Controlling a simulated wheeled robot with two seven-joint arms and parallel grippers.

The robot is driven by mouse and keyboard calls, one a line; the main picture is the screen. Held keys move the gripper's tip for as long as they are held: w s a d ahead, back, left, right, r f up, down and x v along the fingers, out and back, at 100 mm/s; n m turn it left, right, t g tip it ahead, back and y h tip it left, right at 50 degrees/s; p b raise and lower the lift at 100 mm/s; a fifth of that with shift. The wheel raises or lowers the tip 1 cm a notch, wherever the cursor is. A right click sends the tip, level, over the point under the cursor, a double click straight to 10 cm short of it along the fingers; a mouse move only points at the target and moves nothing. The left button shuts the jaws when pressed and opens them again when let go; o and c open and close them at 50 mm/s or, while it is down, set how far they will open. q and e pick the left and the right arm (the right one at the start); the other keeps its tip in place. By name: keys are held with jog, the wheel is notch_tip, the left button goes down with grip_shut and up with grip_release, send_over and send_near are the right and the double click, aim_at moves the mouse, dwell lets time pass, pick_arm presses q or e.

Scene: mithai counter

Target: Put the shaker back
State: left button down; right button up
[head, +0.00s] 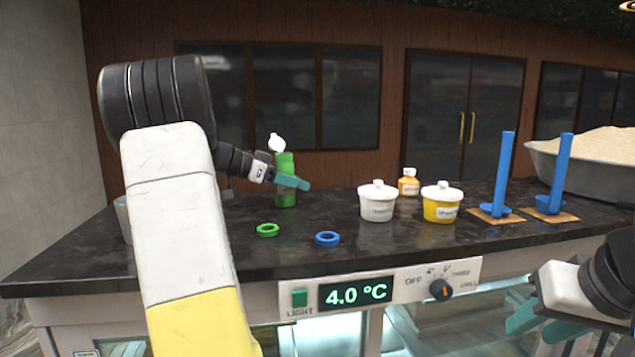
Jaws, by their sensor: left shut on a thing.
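A green shaker (285,163) with a white flip lid standing up at its top is upright over the back left part of the dark counter (200,255). My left gripper (291,182) is shut on the shaker's body, its teal fingers across the middle. I cannot tell whether the shaker's base touches the counter. A green ring (267,230) lies flat nearer the front, and a blue ring (327,239) lies to its right. My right gripper (531,322) is at the lower right, in front of the counter, with its teal fingers apart and nothing between them.
A white lidded tub (377,205), a yellow lidded tub (441,207) and a small orange jar (408,186) stand right of the rings. Two blue upright tools (503,175) (561,175) stand on brown squares. A large metal pan (575,175) of pale grains is at the right.

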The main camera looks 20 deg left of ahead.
pick_arm(q)
jog(key=c, duration=0.7)
grip_release()
jog(key=shift+f, duration=0.1)
jog(key=shift+s+a+r, duration=0.1)
jog(key=shift+r, duration=0.15)
jog(key=v, duration=1.1)
jog(key=shift+s+a, duration=0.2)
jog(key=shift+s, duration=0.1)
jog(key=shift+r, duration=0.15)
